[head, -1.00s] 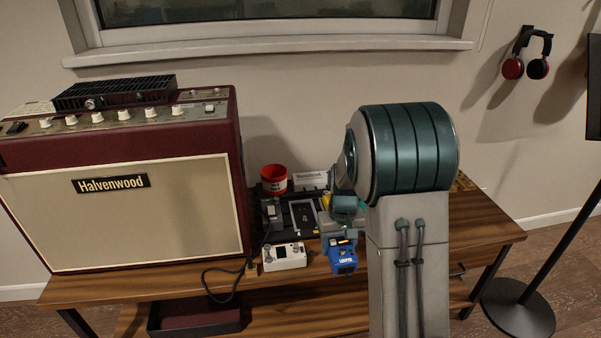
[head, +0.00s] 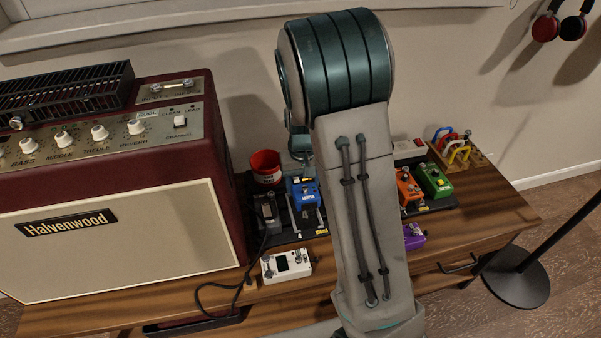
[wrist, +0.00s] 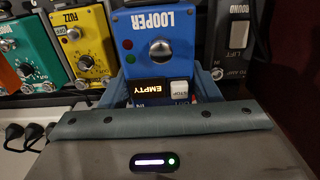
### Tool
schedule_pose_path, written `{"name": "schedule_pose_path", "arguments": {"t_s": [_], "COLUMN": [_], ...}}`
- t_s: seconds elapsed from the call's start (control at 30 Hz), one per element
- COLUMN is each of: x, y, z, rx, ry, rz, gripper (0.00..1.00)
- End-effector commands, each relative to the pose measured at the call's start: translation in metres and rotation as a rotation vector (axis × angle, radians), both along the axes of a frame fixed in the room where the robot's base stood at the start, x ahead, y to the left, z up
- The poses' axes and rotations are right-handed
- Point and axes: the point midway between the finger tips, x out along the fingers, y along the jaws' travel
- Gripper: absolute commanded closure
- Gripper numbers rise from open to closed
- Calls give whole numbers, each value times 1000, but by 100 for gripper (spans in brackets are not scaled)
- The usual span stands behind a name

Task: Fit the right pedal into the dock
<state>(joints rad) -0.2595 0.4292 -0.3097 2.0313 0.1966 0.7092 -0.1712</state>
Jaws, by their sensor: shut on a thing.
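The blue LOOPER pedal (head: 303,193) is over the left part of the black pedalboard (head: 286,239), just right of a dark grey pedal. It also fills the top middle of the wrist view (wrist: 150,55), its display reading EMPTY. My gripper (wrist: 160,88) is shut on the looper, with blue-grey fingers on either side of its lower end. The dock area under the looper is mostly hidden, so I cannot tell whether the pedal is seated or held just above. My arm hides the middle of the board in the head view.
The dark grey pedal (head: 267,211) stands close beside the looper. Yellow FUZZ (wrist: 84,40) and teal (wrist: 28,50) pedals are on its other side. Orange (head: 408,187) and green (head: 433,180) pedals stand farther right. White (head: 286,264) and purple (head: 413,236) pedals lie in front. The amplifier (head: 120,230) is left.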

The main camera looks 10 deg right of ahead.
Motion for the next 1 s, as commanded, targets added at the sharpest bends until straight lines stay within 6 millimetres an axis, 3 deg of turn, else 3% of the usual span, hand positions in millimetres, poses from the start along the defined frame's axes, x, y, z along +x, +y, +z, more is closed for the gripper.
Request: {"name": "schedule_pose_path", "arguments": {"t_s": [0.7,1.0], "x": [0,0], "y": [0,1], "z": [-58,-64], "rx": [0,0], "ry": [-1,-1], "rz": [2,2], "gripper": [76,76]}}
